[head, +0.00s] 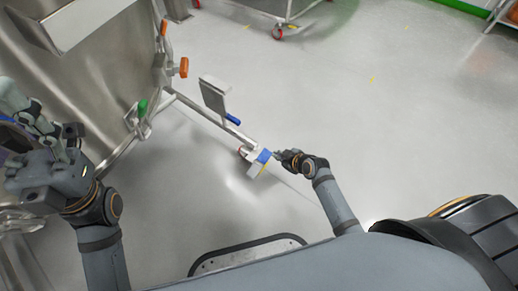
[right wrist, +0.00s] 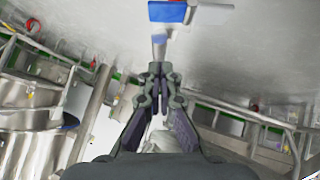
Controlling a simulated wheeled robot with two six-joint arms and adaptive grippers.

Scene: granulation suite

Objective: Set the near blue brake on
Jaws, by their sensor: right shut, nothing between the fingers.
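The near blue brake (head: 264,156) is a small blue pedal on a white caster housing at the near end of the steel frame's lower bar. My right gripper (head: 281,154) is shut and empty, with its fingertips just right of the blue pedal. Whether they touch it I cannot tell. In the right wrist view the shut fingers (right wrist: 157,72) point up the picture towards a blue piece (right wrist: 167,11) at the top edge. My left gripper (head: 70,135) is at the far left in front of steel equipment.
A farther blue handle (head: 233,119) sits beside a grey plate (head: 214,96) on the same bar. A green knob (head: 142,107) and orange handles (head: 182,67) are on the steel equipment at left. The floor (head: 400,130) to the right is clear.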

